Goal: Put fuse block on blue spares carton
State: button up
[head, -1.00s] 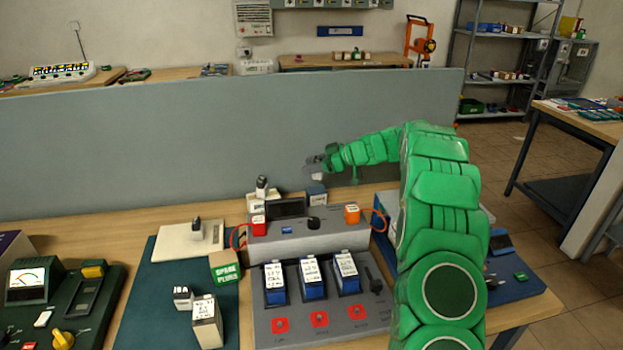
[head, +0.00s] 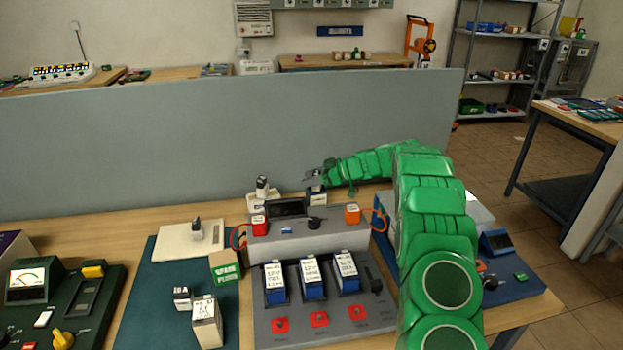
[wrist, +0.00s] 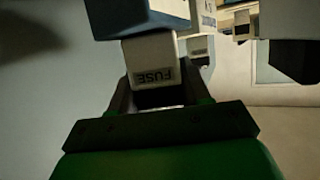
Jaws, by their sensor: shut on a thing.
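My gripper (head: 316,177) is behind the grey charger unit, with its fingers over a small carton (head: 315,201). It is shut on the fuse block, a small pale block (wrist: 150,60) marked FUSE, upside down in the wrist view between my fingers. In the head view the fuse block (head: 316,188) shows pale just under my fingers, at the carton's top. In the wrist view a blue surface (wrist: 138,16), probably the blue spares carton, lies directly beyond the block's far end. I cannot tell whether they touch.
The grey charger unit (head: 325,241) with several blue batteries stands in front. A pale base with a dark-handled piece (head: 262,190) is left of the carton. The grey partition (head: 180,140) rises close behind.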

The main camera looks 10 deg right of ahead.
jog(key=shift+f, duration=0.1)
jog(key=o, duration=1.1)
jog(key=shift+d+r, duration=0.15)
jog(key=shift+r, duration=0.1)
jog(key=v, duration=1.1)
jog(key=shift+s+d, duration=0.2)
jog(key=shift+d, duration=0.05)
jog(key=shift+r, duration=0.1)
